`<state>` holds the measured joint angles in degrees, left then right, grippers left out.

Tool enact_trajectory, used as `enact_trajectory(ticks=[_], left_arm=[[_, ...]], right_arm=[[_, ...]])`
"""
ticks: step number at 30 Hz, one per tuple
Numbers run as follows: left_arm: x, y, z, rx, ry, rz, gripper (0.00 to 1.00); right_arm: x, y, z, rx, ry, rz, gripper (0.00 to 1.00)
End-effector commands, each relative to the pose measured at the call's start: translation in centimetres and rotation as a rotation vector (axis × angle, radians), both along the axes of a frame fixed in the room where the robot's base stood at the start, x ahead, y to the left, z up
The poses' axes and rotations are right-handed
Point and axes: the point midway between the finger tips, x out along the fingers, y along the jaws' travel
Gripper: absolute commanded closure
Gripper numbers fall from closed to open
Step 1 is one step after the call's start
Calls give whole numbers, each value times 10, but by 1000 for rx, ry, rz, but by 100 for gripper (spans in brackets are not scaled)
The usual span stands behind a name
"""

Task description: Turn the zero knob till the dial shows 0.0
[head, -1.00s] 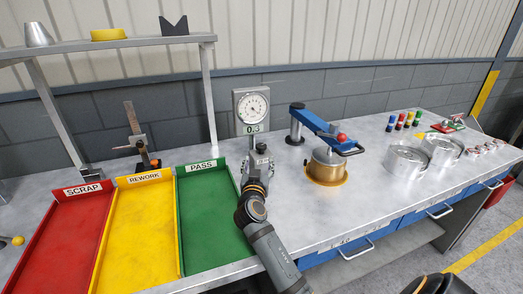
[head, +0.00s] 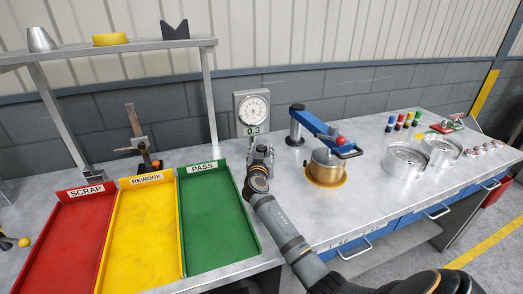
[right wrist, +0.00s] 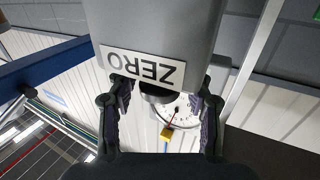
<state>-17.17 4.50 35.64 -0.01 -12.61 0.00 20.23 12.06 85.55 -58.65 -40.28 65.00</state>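The dial gauge (head: 253,105) stands upright behind the green tray, with a white round face and a small readout (head: 254,130) that appears to show 0.3. In the right wrist view, the grey housing carries an upside-down ZERO label (right wrist: 142,67). The dark zero knob (right wrist: 158,97) sticks out just below that label. My right gripper (right wrist: 163,100) is open, with one finger on each side of the knob and a visible gap to it. It also shows in the head view (head: 260,155), just below the gauge. My left gripper is not in view.
Red SCRAP (head: 62,245), yellow REWORK (head: 140,235) and green PASS (head: 215,220) trays lie left of my right arm. A blue-armed press (head: 322,125) with a brass-coloured pot (head: 326,168) stands close on the right. Metal drums (head: 404,160) stand farther right.

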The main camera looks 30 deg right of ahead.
Motion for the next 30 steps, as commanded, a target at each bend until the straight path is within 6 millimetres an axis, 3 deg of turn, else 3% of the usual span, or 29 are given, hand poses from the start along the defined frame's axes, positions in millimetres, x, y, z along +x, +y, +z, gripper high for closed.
enact_trajectory(ticks=[1,9,20,30], left_arm=[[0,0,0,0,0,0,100],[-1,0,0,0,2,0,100],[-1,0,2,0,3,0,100],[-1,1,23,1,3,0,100]], right_arm=[[0,0,0,0,0,0,60],[0,0,0,0,0,0,94],[-1,-2,-1,-2,4,79,94],[-1,-2,3,-3,9,355,94]])
